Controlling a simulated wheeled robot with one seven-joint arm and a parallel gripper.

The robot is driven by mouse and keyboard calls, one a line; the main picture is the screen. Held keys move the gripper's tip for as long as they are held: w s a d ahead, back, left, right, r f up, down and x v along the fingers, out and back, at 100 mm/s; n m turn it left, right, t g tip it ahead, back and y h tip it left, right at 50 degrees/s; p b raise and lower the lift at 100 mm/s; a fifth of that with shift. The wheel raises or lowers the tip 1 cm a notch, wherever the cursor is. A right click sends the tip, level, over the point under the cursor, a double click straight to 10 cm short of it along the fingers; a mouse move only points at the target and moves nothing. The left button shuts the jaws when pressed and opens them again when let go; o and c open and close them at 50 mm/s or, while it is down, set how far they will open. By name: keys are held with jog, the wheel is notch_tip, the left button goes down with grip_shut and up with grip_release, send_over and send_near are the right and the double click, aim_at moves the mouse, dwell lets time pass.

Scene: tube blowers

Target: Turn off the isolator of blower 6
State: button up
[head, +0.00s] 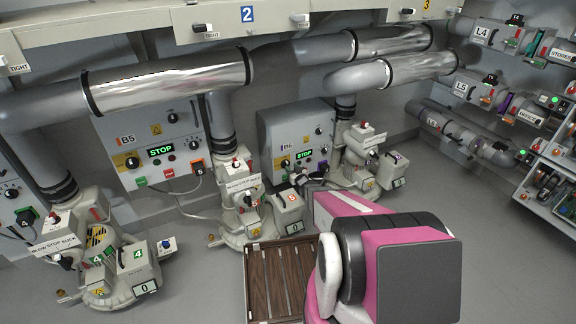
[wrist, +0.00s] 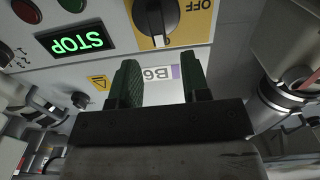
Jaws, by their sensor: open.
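Blower 6's control box (head: 291,128) is on the wall, its B6 label (wrist: 158,75) upside down in the wrist view. Its isolator (wrist: 157,17) is a black rotary knob on a yellow plate, at the top of the wrist view. The knob's white mark points down in that picture; upside-down OFF lettering is to its right. The isolator also shows small in the head view (head: 285,164). My gripper (wrist: 160,82) is open and empty. Its dark green fingers appear on either side of the label, with the knob beyond them. In the head view my arm partly hides the gripper.
A green STOP display (wrist: 77,42) and red and green buttons sit beside the isolator. Blower 5's similar box (head: 150,140) is to the left. Pipes and blowers crowd the wall. A wooden slatted pallet (head: 250,285) lies on the floor; grey floor is open at right.

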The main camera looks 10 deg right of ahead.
aim_at(287, 163)
jog(key=x, duration=0.4)
jog(key=shift+w+a, duration=0.1)
jog(key=shift+w, duration=0.2)
grip_shut()
jog(key=shift+s+a+f+n, duration=0.1)
jog(key=shift+a+n, duration=0.1)
jog(key=shift+n, duration=0.75)
jog(key=shift+s+a+f+n, duration=0.1)
jog(key=shift+a+n, duration=0.05)
jog(key=shift+n, duration=0.75)
jog(key=shift+s+a+n, duration=0.1)
jog(key=shift+a+n, duration=0.1)
jog(key=shift+n, duration=0.75)
